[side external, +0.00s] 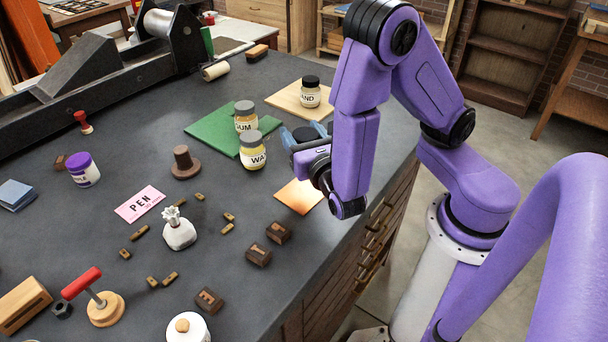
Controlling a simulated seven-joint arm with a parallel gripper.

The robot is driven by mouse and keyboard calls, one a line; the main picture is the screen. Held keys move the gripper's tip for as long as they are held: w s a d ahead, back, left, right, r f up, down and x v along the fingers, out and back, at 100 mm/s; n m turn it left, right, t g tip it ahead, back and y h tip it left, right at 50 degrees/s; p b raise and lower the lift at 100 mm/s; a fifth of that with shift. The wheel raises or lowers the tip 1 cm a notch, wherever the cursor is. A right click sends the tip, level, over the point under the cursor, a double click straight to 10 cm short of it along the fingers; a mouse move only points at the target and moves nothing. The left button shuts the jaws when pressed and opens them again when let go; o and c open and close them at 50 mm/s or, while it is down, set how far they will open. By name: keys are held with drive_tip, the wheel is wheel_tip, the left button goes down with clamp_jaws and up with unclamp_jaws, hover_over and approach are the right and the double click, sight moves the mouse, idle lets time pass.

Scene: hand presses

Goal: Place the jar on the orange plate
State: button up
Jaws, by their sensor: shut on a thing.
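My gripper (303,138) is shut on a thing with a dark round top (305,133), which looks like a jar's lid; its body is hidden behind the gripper. The orange plate (298,196) is a flat square near the table's right edge, just below my gripper in the picture. A jar labelled "WA" (253,155) stands just left of my gripper, apart from it. A jar labelled "GUM" (246,121) stands on the green plate (212,131). A jar ending in "AND" (311,95) stands on a pale wooden plate (284,97).
A large press (130,60) stands at the back left. The table's right edge is close to the orange plate.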

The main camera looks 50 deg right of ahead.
drive_tip(key=shift+f, duration=3.45)
drive_tip(key=shift+f, duration=0.1)
drive_tip(key=o, duration=1.2)
